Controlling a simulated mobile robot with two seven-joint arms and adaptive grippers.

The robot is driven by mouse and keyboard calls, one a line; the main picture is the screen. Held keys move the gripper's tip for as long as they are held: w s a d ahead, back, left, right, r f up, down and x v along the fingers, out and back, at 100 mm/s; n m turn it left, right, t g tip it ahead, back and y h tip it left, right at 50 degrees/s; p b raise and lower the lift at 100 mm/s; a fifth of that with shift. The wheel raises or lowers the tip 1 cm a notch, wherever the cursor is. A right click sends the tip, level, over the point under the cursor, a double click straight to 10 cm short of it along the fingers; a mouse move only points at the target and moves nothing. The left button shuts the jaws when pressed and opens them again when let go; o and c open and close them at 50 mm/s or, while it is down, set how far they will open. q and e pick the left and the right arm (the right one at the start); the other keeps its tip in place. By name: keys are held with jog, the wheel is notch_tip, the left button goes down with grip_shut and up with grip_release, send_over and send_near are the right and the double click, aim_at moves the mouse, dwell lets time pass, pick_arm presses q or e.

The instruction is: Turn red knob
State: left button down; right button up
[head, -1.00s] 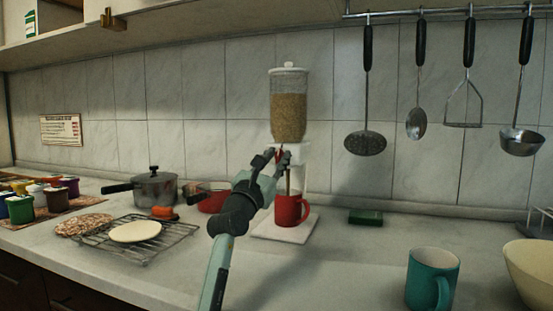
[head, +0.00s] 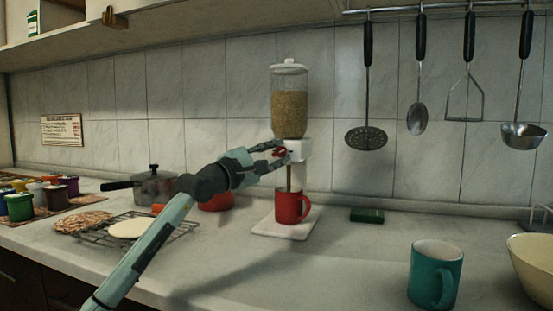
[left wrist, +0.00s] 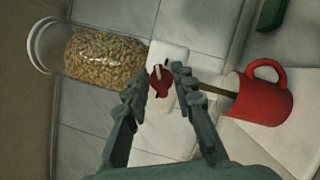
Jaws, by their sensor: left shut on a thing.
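The red knob (head: 279,151) is on the front of a white dispenser (head: 298,151) with a clear hopper of grain (head: 290,105). My left gripper (head: 282,151) has its fingers on either side of the knob and is shut on it. In the left wrist view the knob (left wrist: 159,82) shows between the two fingers (left wrist: 160,80). A brown stream (head: 289,180) runs from the dispenser into a red mug (head: 292,206) beneath it. My right gripper is not in view.
A teal mug (head: 434,275) and a cream bowl (head: 532,268) stand at the front right. A small green box (head: 367,215) lies right of the dispenser. A wire rack (head: 165,232) and a dark pot (head: 154,187) are on the left. Utensils hang above.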

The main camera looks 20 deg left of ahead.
pick_arm(q)
jog(key=m+g, duration=0.2)
jog(key=m, duration=0.2)
jog(key=shift+m, duration=0.4)
dwell(0.4)
jog(key=c, duration=1.6)
grip_release()
jog(key=shift+v, duration=6.05)
jog(key=shift+r, duration=0.1)
